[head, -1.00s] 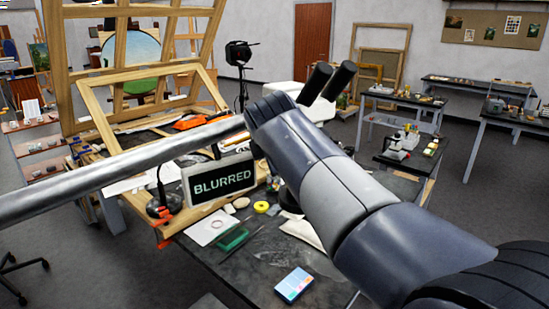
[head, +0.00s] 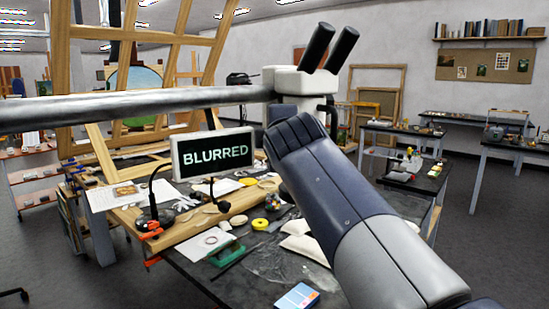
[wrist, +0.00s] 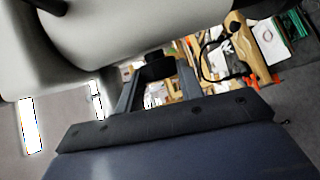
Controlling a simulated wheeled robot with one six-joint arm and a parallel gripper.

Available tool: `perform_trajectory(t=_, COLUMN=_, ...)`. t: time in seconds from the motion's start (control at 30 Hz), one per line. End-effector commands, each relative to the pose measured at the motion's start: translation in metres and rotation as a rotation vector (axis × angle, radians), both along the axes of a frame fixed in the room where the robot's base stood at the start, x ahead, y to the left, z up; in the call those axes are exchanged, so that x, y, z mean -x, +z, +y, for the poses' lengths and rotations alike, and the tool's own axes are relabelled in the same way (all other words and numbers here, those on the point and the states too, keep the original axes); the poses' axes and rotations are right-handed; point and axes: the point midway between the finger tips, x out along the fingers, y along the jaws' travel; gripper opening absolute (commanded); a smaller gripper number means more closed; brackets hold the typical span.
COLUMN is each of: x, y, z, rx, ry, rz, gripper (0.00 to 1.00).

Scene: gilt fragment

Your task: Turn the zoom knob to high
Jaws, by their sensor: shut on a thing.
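The microscope (head: 290,79) has a white head with two black eyepieces and hangs on a long grey boom (head: 120,103) in the head view. Its pale underside (wrist: 130,30) fills the top of the wrist view. A dark knob (wrist: 158,68) protrudes below that underside. My gripper (wrist: 158,75) has its two fingers on either side of the knob and is shut on it. The fingers and knob are hidden in the head view behind my arm and the microscope. The knob's markings cannot be read. A small screen (head: 212,154) reads "BLURRED".
A dark worktable (head: 245,285) below holds papers, a green tool (head: 228,252), a yellow roll (head: 260,224), white bags (head: 304,240) and a phone-like device (head: 297,297). A wooden easel frame (head: 130,40) stands at left. Open floor lies to the right.

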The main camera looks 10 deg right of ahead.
Motion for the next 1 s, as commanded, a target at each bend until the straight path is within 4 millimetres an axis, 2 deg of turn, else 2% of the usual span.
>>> perform_trajectory(t=0.03, x=0.0, y=-0.0107, z=-0.0002, rx=-0.01, ry=0.0, rz=-0.024, gripper=0.13)
perform_trajectory(t=0.13, x=-0.0001, y=-0.0115, z=-0.0002, rx=-0.027, ry=-0.001, rz=-0.073, gripper=0.13)
perform_trajectory(t=0.53, x=-0.0005, y=-0.0101, z=0.0, rx=-0.082, ry=-0.001, rz=-0.217, gripper=0.13)
perform_trajectory(t=1.0, x=-0.0006, y=-0.006, z=0.0001, rx=-0.101, ry=0.0, rz=-0.264, gripper=0.13)
